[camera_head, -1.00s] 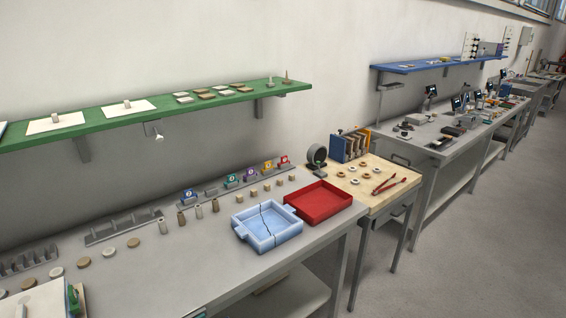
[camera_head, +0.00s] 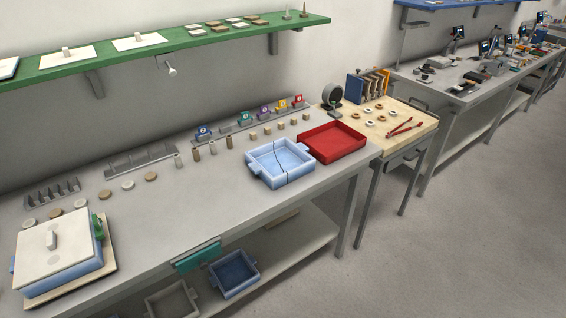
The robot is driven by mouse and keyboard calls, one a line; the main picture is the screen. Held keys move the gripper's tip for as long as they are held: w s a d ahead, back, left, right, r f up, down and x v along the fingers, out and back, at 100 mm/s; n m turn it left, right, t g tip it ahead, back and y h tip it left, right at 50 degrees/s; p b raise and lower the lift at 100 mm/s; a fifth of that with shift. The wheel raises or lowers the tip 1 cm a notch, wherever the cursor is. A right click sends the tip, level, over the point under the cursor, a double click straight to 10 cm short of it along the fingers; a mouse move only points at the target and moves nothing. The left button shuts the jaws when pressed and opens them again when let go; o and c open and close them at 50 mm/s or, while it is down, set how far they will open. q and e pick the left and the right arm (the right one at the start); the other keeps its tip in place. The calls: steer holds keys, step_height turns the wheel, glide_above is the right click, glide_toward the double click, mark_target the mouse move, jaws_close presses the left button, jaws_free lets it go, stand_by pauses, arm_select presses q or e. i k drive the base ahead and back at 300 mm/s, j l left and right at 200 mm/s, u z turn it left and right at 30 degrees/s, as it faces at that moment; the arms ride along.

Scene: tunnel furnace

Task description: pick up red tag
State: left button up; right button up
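A small red tag (camera_head: 298,101) stands upright at the right end of a row of coloured tags, at the back of the grey bench (camera_head: 190,205) near the wall. To its left stand a yellow tag (camera_head: 282,105), a purple tag (camera_head: 264,112), a green tag (camera_head: 245,118) and a blue tag (camera_head: 203,131). They stand in a grey rack. Neither of my grippers shows in the head view.
A cracked light-blue tray (camera_head: 281,175) and a red tray (camera_head: 333,142) sit in front of the tags, with small beige blocks between. A lidded blue box (camera_head: 62,262) stands at the left. Bins, including a dark blue one (camera_head: 234,273), lie below. The green shelf (camera_head: 160,48) overhangs the back.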

mark_target(298, 98)
steer(key=l+u, duration=0.1)
steer(key=u, duration=0.25)
steer(key=l+u, duration=0.4)
steer(key=l, duration=0.55)
steer(key=l+u, duration=0.4)
steer(key=l, duration=0.55)
